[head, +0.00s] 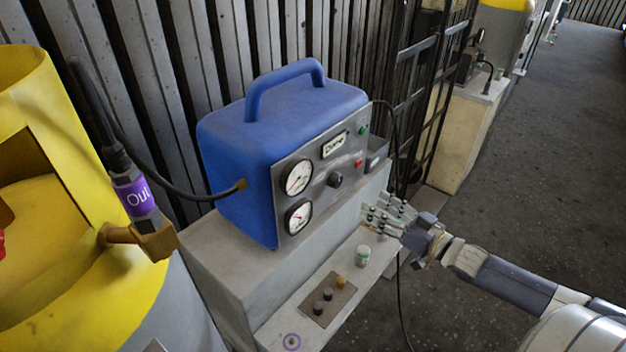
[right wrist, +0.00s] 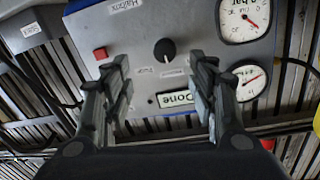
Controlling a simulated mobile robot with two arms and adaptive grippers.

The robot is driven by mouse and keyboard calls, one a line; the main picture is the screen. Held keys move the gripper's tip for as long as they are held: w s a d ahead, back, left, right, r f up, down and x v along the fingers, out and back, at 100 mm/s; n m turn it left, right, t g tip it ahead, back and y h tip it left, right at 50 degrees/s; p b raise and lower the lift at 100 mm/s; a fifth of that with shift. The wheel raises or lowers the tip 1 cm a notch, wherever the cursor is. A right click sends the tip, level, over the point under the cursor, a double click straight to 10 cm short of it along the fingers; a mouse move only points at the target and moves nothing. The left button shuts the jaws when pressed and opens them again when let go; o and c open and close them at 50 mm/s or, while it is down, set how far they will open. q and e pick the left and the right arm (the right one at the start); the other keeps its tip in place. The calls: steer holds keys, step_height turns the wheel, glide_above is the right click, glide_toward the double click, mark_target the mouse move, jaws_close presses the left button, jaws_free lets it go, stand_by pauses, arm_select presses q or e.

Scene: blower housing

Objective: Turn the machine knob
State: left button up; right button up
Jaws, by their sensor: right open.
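The machine is a blue box with a top handle (head: 264,115) and a grey front panel. A small black knob (head: 335,180) sits on that panel, right of two round gauges. In the right wrist view the black knob (right wrist: 165,50) with a white pointer mark lies beyond the space between the fingertips, clear of them. My right gripper (head: 388,215) comes in from the right, in front of and below the panel's right side. In the right wrist view my right gripper (right wrist: 163,70) is open, its fingers spread and empty. My left gripper is not in view.
A red button (head: 358,163) and a green light (head: 363,129) are on the panel. A small plate with knobs (head: 327,300) and a small jar (head: 362,255) are on the lower ledge. A black hose runs left toward a yellow tank (head: 90,300).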

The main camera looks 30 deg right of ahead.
mark_target(338, 183)
steer(key=shift+a+r+x, duration=0.1)
steer(key=shift+r+x, duration=0.05)
steer(key=shift+x, duration=1.7)
steer(key=shift+a+r+x, duration=0.1)
steer(key=shift+r+x, duration=0.1)
steer(key=shift+x, duration=1.65)
steer(key=shift+a+r+x, duration=0.1)
steer(key=shift+r+x, duration=0.05)
steer(key=shift+x, duration=1.65)
steer(key=c, duration=1.1)
